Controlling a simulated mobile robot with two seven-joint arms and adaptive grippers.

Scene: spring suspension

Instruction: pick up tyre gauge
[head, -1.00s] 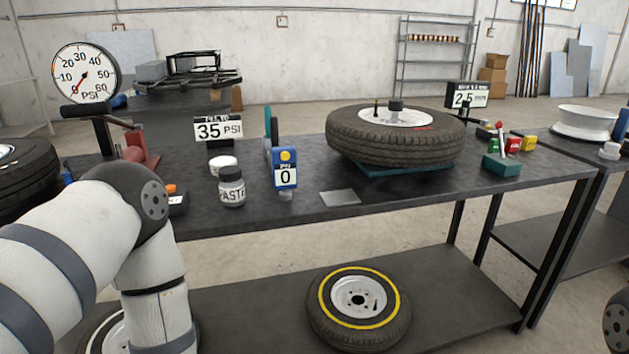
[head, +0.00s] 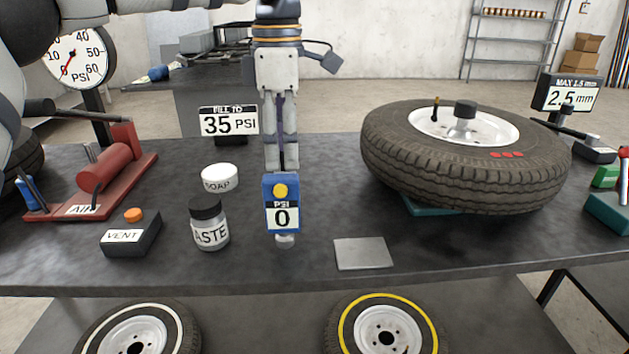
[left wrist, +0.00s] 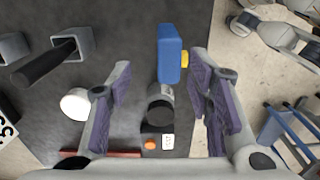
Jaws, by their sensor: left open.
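The tyre gauge (head: 282,207) is a blue upright block with a yellow button and a display reading PSI 0. It stands near the front of the dark workbench, on a small grey foot. My left gripper (head: 282,160) points straight down, with its fingers right above or just behind the gauge's top. In the left wrist view, the left gripper (left wrist: 160,82) is open and empty. The blue gauge (left wrist: 172,52) shows between and slightly beyond its purple-padded fingers, nearer the right one. Contact cannot be made out. My right gripper is not in view.
Left of the gauge stand the paste jar (head: 209,224), soap tub (head: 220,178), vent box (head: 131,235) and red air pump (head: 103,175). A tyre (head: 463,155) lies to the right. A flat grey plate (head: 363,254) lies front right. The 35 PSI sign (head: 229,121) stands behind.

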